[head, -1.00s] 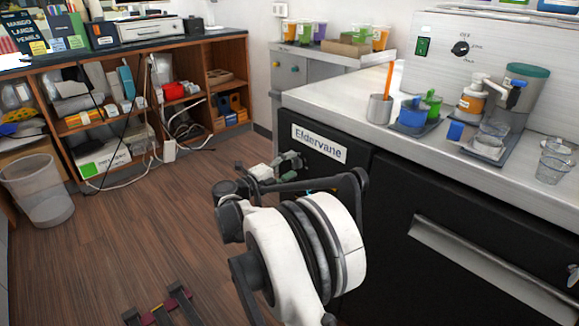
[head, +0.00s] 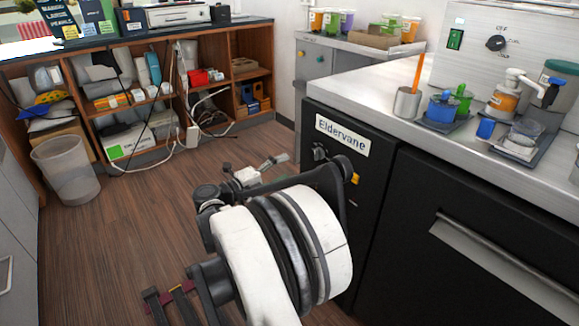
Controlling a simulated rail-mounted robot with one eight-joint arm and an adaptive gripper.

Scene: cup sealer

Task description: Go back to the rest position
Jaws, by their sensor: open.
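My gripper (head: 272,161) shows only in small part, just beyond the dark link of my bent arm at the centre of the head view. It is over the wood floor, left of the black cabinet front with the "Eldervane" label (head: 342,135). The jaws are open, and I see nothing held in them. My arm hides much of the gripper's body.
The metal counter (head: 370,90) on the right holds a steel cup with an orange stick (head: 407,102), a blue container (head: 441,107) and a pump bottle (head: 505,100). A bin (head: 68,172) stands left by shelves (head: 240,45). The floor between is clear.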

